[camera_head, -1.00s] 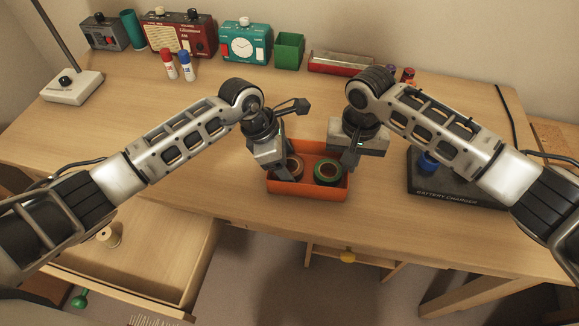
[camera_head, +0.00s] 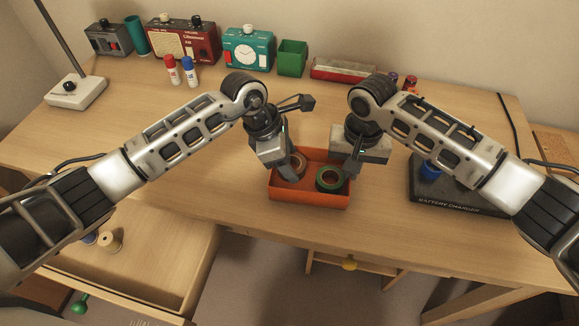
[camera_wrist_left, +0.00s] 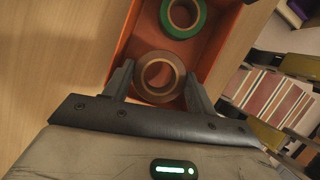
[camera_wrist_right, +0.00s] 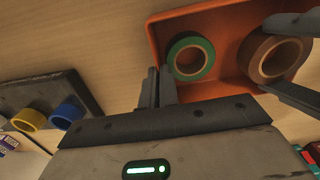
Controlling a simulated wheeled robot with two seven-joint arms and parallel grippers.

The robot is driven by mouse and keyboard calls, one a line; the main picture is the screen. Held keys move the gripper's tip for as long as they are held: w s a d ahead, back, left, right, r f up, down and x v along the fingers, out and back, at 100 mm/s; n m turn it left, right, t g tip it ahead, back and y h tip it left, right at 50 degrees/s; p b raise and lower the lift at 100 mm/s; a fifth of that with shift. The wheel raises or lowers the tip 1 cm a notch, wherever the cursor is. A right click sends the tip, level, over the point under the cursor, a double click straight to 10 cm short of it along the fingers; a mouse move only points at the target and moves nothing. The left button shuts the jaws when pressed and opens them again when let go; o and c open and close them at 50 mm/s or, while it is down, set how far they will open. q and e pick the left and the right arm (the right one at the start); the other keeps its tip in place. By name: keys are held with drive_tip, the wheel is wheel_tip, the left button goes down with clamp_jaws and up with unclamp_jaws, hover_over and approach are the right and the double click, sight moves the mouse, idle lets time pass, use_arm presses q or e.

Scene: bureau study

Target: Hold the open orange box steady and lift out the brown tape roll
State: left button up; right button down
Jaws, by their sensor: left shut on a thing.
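The open orange box (camera_head: 310,200) stands on the desk near its front edge. The brown tape roll (camera_wrist_left: 151,88) lies in the box, in its left part in the head view (camera_head: 299,171). A green tape roll (camera_head: 329,179) lies beside it. My left gripper (camera_wrist_left: 158,78) reaches into the box from above, its two fingers on opposite sides of the brown roll, closed on it. My right gripper (camera_wrist_right: 158,72) is at the box's right wall in the head view, its fingers close together with the wall appearing pinched between them. The roll appears still inside the box.
A black battery charger (camera_head: 450,197) with a blue roll sits right of the box. An open drawer (camera_head: 150,255) holds a spool at the left front. The mid-left desk is clear.

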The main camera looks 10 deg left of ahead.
use_arm(q)
wheel_tip(320, 180, up, 7)
drive_tip(key=shift+f, duration=0.15)
use_arm(e)
drive_tip(key=c, duration=1.6)
unclamp_jaws()
